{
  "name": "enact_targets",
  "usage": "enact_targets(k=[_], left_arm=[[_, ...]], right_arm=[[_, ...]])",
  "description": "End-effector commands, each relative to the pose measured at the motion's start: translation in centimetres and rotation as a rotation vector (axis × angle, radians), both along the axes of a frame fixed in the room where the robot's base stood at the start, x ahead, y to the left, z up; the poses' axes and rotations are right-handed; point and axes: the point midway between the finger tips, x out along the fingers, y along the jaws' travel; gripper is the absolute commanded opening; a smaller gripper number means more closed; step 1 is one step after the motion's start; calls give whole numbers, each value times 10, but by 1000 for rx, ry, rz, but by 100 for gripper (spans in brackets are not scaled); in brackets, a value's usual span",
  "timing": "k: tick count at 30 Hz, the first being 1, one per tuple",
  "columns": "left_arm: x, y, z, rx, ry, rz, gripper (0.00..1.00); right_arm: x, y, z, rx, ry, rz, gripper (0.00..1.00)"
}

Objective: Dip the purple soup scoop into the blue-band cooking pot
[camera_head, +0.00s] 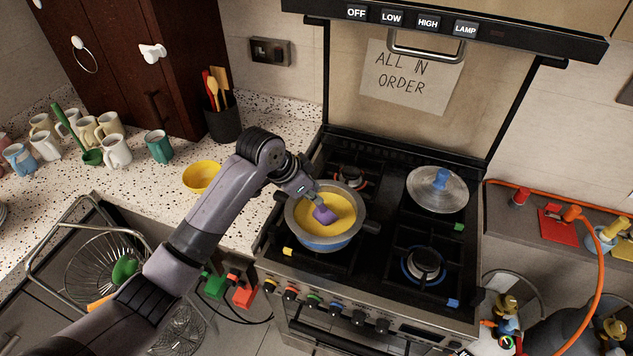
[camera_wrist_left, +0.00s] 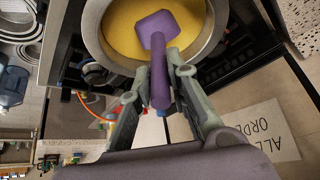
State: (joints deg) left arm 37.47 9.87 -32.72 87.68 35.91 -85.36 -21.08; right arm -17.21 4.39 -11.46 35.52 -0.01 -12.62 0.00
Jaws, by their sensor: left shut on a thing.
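The blue-band cooking pot (camera_head: 321,243) stands on the front left part of the stove, with yellow contents inside. The purple soup scoop (camera_head: 325,215) is over the pot's opening, its head seen against the yellow; I cannot tell if it touches the contents. My left gripper (camera_head: 312,195) is at the pot's back left rim, shut on the scoop. In the left wrist view the scoop's handle (camera_wrist_left: 160,85) runs between the fingers of the gripper (camera_wrist_left: 165,75), and its head lies over the pot (camera_wrist_left: 93,22). My right gripper is not in view.
The front right burner (camera_head: 423,264) is bare. A yellow bowl (camera_head: 201,177) and several mugs (camera_head: 116,150) stand on the counter at left. A utensil holder (camera_head: 222,123) is behind.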

Motion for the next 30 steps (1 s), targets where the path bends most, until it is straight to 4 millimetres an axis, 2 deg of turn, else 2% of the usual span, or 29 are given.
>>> enact_targets(k=[2, 4, 10, 30], left_arm=[[-7, 7, -5, -39, -37, 0, 0], [-11, 11, -15, -76, -73, 1, 0], [-21, 22, -29, -169, -164, 0, 0], [-42, 43, -53, -383, -374, 0, 0]], right_arm=[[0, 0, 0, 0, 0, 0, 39], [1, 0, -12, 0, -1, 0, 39], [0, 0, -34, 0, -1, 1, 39], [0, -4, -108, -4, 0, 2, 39]])
